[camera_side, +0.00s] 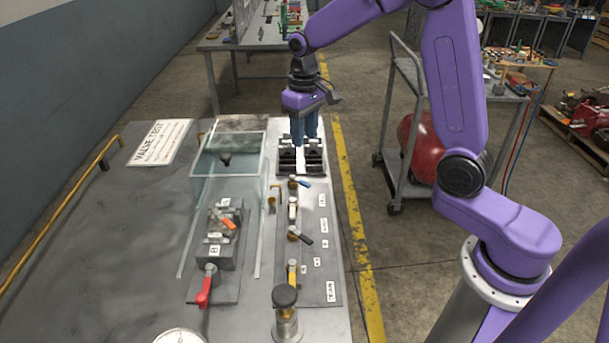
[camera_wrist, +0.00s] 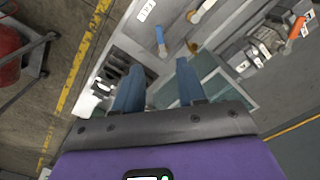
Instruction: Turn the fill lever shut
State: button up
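A small lever with a blue handle (camera_side: 304,184) sits on the valve panel on the bench; it also shows in the wrist view (camera_wrist: 160,36). It is the valve closest to a label that seems to read FILL (camera_wrist: 146,10). In the side view its handle points right, across the pipe line. My gripper (camera_side: 304,138) has blue fingers and hangs above the black blocks, behind the lever and apart from it. In the wrist view my gripper (camera_wrist: 160,66) has its fingers apart with nothing between them.
A clear-walled tank (camera_side: 228,180) stands left of the panel. A black-handled lever (camera_side: 303,239) and a black knob (camera_side: 285,295) lie nearer the camera. A block with a red lever (camera_side: 205,288) stands front left. Black slotted blocks (camera_side: 300,160) lie below my gripper.

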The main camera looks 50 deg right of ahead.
aim_at(305, 182)
notch_tip(305, 182, down, 13)
dwell(0.4)
jog(key=shift+c, duration=0.3)
grip_shut()
